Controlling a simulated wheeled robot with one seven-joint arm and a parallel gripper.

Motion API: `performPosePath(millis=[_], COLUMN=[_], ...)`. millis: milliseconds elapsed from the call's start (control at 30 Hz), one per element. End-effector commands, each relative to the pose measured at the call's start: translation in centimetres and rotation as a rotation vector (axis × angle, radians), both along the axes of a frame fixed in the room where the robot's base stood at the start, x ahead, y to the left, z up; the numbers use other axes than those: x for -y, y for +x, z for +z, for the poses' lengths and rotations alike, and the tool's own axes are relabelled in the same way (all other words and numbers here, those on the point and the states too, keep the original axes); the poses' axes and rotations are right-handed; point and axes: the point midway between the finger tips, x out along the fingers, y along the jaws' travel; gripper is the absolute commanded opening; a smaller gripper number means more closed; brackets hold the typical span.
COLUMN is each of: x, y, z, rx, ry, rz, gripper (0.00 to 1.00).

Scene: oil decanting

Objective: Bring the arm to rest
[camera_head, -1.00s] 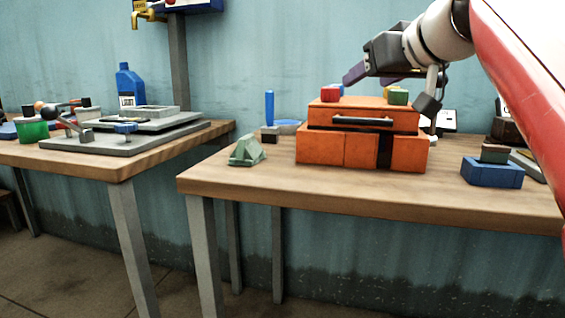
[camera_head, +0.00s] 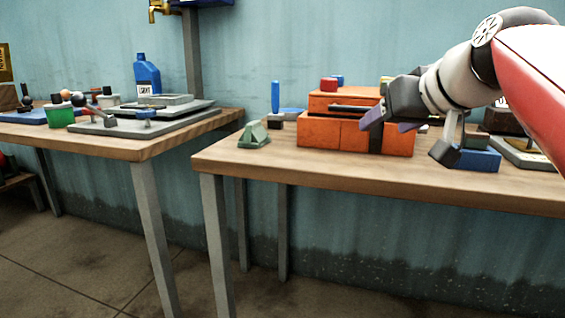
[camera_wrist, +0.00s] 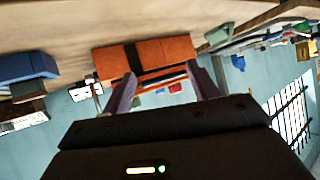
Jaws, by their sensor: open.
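My gripper (camera_head: 388,126) is in front of the right part of an orange toolbox (camera_head: 328,134) on the right-hand table in the head view. It hides part of the box's right side. In the wrist view its two purple-grey fingers (camera_wrist: 164,88) are spread apart with nothing held between them. The orange toolbox (camera_wrist: 150,56) shows beyond the fingertips in that view, which is turned upside down. I cannot tell from these frames how far the fingers are from the box.
The wooden table (camera_head: 300,170) also holds a green wedge-shaped block (camera_head: 254,135), a blue-handled tool (camera_head: 275,98) and a blue block (camera_head: 478,159). A left table (camera_head: 130,148) carries a blue bottle (camera_head: 147,75) and a green cup (camera_head: 60,117). The right table's front strip is clear.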

Motion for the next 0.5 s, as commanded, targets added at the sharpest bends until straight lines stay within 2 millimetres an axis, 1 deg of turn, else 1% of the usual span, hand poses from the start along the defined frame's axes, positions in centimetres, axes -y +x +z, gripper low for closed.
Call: performPosePath(millis=[167, 267, 300, 367, 400, 467, 500], x=[-0.7, -1.3, -1.5, -1.9, -2.1, -2.2, -2.2], y=[-3.1, -5.8, -7.2, -9.3, -10.7, -12.7, -13.9], z=[-5.0, -9.4, -11.4, -14.6, -16.6, -19.5, -21.3], rx=[-0.116, -0.205, -0.242, -0.299, -0.334, -0.379, -0.407], ry=[0.006, -0.005, -0.015, -0.033, -0.048, -0.070, -0.086], rz=[-0.032, -0.061, -0.074, -0.095, -0.108, -0.129, -0.141], gripper=[0.59, 0.59, 0.59, 0.59, 0.59, 0.59, 0.59])
